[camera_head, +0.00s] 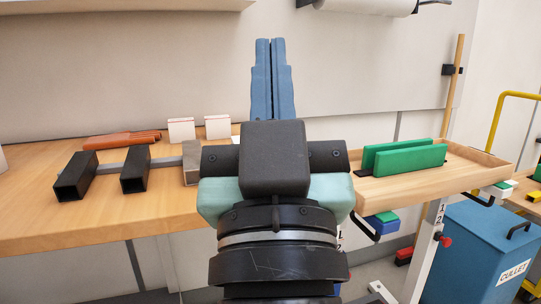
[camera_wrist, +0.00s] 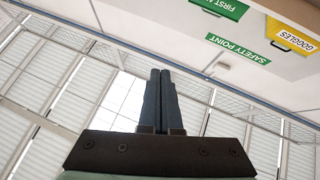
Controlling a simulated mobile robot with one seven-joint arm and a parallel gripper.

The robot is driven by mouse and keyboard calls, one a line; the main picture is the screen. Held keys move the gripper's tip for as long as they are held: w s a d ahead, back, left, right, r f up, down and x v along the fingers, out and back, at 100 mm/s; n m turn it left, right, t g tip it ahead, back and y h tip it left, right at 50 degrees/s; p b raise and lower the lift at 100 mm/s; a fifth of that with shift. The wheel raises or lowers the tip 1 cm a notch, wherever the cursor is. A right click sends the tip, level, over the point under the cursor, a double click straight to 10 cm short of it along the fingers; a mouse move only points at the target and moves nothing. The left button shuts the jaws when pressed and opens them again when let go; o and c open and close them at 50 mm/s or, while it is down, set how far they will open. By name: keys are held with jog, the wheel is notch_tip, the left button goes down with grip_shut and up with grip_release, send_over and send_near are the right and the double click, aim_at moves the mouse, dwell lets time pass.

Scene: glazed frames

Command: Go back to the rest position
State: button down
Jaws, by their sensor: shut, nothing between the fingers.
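My gripper (camera_head: 271,62) is in the middle of the head view, its blue fingers pointing up in front of the pale wall. The fingers lie together with nothing between them. My wrist and arm hide the middle of the bench. The gripper touches none of the objects in view.
At right, a wooden tray (camera_head: 430,186) holds green panels (camera_head: 408,160). A blue cullet bin (camera_head: 470,255) stands below. A roll (camera_head: 365,6) hangs above.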

jog(key=s+r+m+t+h+p, duration=0.1)
jog(key=s+r+t, duration=0.1)
jog(key=s+r, duration=0.4)
notch_tip(320, 180, up, 37)
jog(key=w+p, duration=0.2)
jog(key=p, duration=3.5)
jog(key=shift+a+f, duration=0.15)
